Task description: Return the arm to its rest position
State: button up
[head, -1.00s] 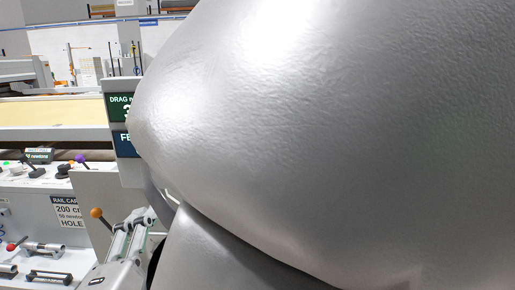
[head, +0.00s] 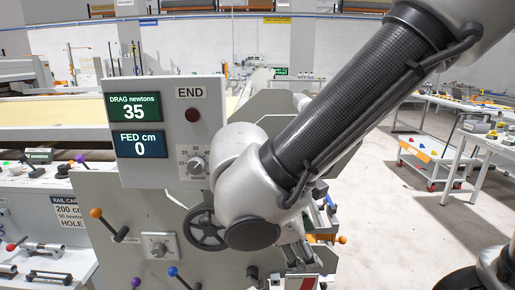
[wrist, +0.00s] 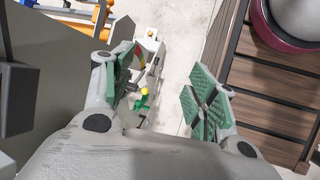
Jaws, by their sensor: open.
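My arm (head: 345,105) reaches down from the upper right in the head view, its dark forearm ending at a grey joint in front of the machine's end panel. My gripper (wrist: 165,95) shows in the wrist view with its two green-padded fingers spread wide apart. It is open, with nothing held between the pads. In the head view the gripper is mostly hidden behind the grey joint.
The display box (head: 165,130) reads DRAG 35 and FED 0. A handwheel (head: 205,228) sits close beside my arm joint. Worktables (head: 455,120) and an orange-and-white cart (head: 430,160) stand at right, with bare floor between. A slatted wooden surface (wrist: 268,95) lies right in the wrist view.

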jog(key=d+r+m+y, duration=0.2)
jog(key=d+r+m, duration=0.2)
jog(key=d+m, duration=0.4)
jog(key=d+r+m+y, duration=0.3)
jog(key=d+m, duration=0.6)
jog(key=d, duration=1)
notch_tip(320, 180, up, 2)
jog(key=shift+d+r+t, duration=0.1)
jog(key=shift+d+t, duration=0.3)
